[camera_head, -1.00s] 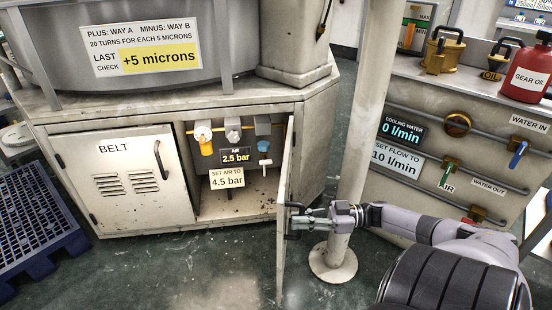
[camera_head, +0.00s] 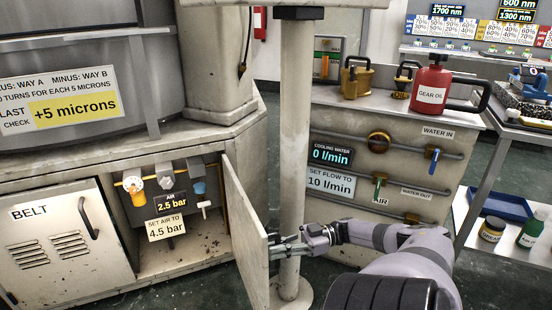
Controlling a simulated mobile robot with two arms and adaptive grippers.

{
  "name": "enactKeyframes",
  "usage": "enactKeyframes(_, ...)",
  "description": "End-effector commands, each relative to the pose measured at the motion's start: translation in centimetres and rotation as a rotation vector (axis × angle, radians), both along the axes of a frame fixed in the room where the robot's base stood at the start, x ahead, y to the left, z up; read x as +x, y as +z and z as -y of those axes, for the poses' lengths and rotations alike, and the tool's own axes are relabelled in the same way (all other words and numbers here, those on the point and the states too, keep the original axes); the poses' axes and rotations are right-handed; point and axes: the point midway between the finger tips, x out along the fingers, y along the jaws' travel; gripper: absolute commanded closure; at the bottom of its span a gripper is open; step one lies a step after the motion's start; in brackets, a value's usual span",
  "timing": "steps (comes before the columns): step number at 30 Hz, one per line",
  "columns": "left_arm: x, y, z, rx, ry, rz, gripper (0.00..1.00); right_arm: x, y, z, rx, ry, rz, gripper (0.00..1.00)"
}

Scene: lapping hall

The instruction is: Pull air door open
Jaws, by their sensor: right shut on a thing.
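The air door (camera_head: 243,235) is a pale, scuffed panel hinged at the right side of the cabinet opening. It stands swung well out, with its broad face visible. My right gripper (camera_head: 276,247) is at the door's outer edge, shut on the door handle, which is mostly hidden behind the door edge and the fingers. Inside the open compartment are a yellow-knobbed valve (camera_head: 135,184), a blue-knobbed valve (camera_head: 198,187), an air display (camera_head: 172,203) reading 2.5 bar and a label (camera_head: 166,229) reading "SET AIR TO 4.5 bar". My left gripper is out of view.
A pale post (camera_head: 294,130) stands close behind my right gripper. The shut BELT door (camera_head: 62,250) is left of the compartment. At the right, a bench panel (camera_head: 335,120) carries pipes and valves, with a red gear oil can (camera_head: 431,85) on top.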

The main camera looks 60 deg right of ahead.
Motion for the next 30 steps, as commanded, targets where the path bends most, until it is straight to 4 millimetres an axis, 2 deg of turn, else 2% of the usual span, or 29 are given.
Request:
enactKeyframes(1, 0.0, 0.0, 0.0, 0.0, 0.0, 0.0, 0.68, 0.0, -0.1, 0.0, -0.001, -0.002, -0.004, 1.0)
enactKeyframes(2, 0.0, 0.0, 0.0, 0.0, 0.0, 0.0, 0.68, 0.0, -0.1, 0.0, -0.001, -0.002, -0.004, 0.86)
enactKeyframes(11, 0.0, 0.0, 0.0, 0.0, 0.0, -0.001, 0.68, 0.0, -0.1, 0.0, 0.0, -0.001, -0.001, 0.67)
enactKeyframes(22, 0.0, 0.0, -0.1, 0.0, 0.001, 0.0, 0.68, -0.3, -0.1, 0.4, 0.0, -0.001, -0.001, 0.67)
enactKeyframes(30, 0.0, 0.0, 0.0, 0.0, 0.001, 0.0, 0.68, -2.8, -0.1, 3.2, -0.001, -0.003, -0.001, 0.67)
